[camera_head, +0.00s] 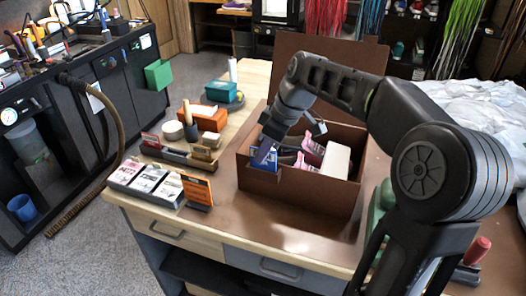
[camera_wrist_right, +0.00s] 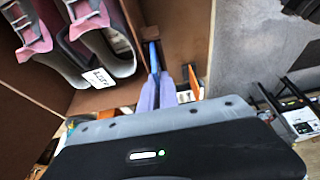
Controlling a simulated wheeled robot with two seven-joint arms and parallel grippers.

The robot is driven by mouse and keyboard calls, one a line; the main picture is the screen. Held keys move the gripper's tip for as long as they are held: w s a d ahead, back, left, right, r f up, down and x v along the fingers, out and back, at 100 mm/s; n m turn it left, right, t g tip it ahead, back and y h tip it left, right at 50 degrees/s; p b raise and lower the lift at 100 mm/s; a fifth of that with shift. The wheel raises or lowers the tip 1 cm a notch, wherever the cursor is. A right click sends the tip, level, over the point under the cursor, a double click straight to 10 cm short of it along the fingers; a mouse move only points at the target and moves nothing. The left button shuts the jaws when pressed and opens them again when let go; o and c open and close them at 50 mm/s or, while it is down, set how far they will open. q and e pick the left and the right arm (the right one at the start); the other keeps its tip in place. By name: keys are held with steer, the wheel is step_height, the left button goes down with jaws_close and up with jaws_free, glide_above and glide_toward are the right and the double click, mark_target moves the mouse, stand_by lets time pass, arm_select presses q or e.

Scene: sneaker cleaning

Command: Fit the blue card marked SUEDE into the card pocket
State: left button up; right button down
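My right gripper (camera_head: 266,150) reaches down at the left end of the open brown box (camera_head: 300,197). It is shut on the blue card (camera_head: 260,162), whose face shows there; its lettering is too small to read. In the right wrist view the card (camera_wrist_right: 153,55) is a thin blue edge ahead of the fingers (camera_wrist_right: 157,88). Its far end is at a small dark brown holder (camera_wrist_right: 151,33) on the box wall, which looks like the card pocket. I cannot tell whether the card is inside it or just in front. My left gripper is not in view.
Pink and grey sneakers (camera_head: 309,152) and a white block (camera_head: 335,161) are in the box. Its lid (camera_head: 330,72) stands open behind. Left of it are an orange sign (camera_head: 197,189), several small cartons (camera_head: 147,180) and a brush tray (camera_head: 178,155). The front tabletop is clear.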

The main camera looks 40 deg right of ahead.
steer(key=shift+f, duration=0.3)
steer(key=c, duration=2.1)
jaws_free()
steer(key=o, duration=0.6)
steer(key=shift+c, duration=0.2)
steer(key=b+v, duration=0.1)
steer(key=v, duration=0.6)
steer(key=shift+s+d+r, duration=0.1)
steer(key=shift+s+r, duration=0.1)
steer(key=shift+r, duration=0.15)
